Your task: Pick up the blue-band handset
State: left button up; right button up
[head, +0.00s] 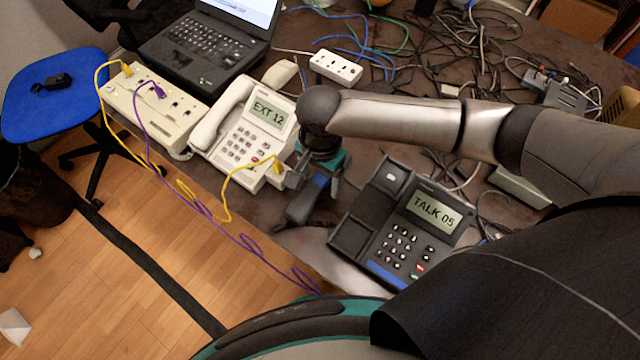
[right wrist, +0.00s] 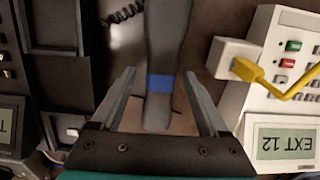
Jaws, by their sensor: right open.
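The blue-band handset (right wrist: 163,45) is dark grey with a blue band. In the right wrist view it runs lengthwise between the two fingers of my right gripper (right wrist: 160,78), with a visible gap on each side. The fingers are open and not closed on it. In the head view my right gripper (head: 307,178) is over the handset (head: 303,207), which lies near the table's front edge and is partly covered by the gripper. The black desk phone (head: 405,225), with a blue strip and "TALK 05" on its screen, stands to the right with an empty cradle. My left gripper is not in view.
A white phone (head: 243,135) reading "EXT 12", with its handset in place and a yellow cable plugged in, stands close on the left. A white switch box (head: 155,108), a laptop (head: 205,50) and a power strip (head: 335,68) lie further back. Tangled cables cover the back right.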

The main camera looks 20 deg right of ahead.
jog(key=shift+f, duration=0.3)
jog(key=shift+c, duration=0.4)
grip_shut()
